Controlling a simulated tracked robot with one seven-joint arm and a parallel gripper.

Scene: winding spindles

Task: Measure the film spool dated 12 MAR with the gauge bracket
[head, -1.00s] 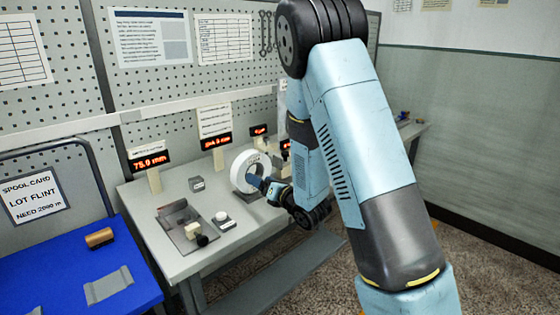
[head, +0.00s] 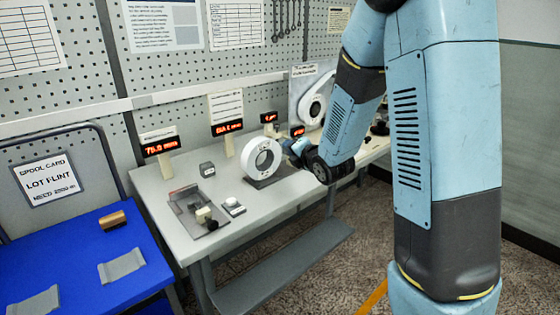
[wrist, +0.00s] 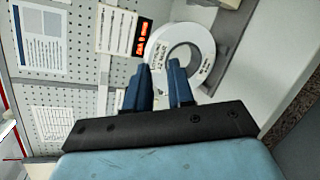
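A white ring-shaped spool (head: 262,158) stands upright on a dark base on the grey bench; it also shows in the wrist view (wrist: 165,40), with dark print too small to read surely. A dark plate (head: 190,205) with a cream block and black knob, perhaps the gauge bracket, lies at front left.
Orange number displays (head: 160,146) stand along the bench back. A small grey block (head: 207,169) and a white button box (head: 233,207) are on the bench (head: 165,180). A blue table (head: 80,270) at left holds a brown roll (head: 112,219) and a LOT FLINT card (head: 47,180) stands behind.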

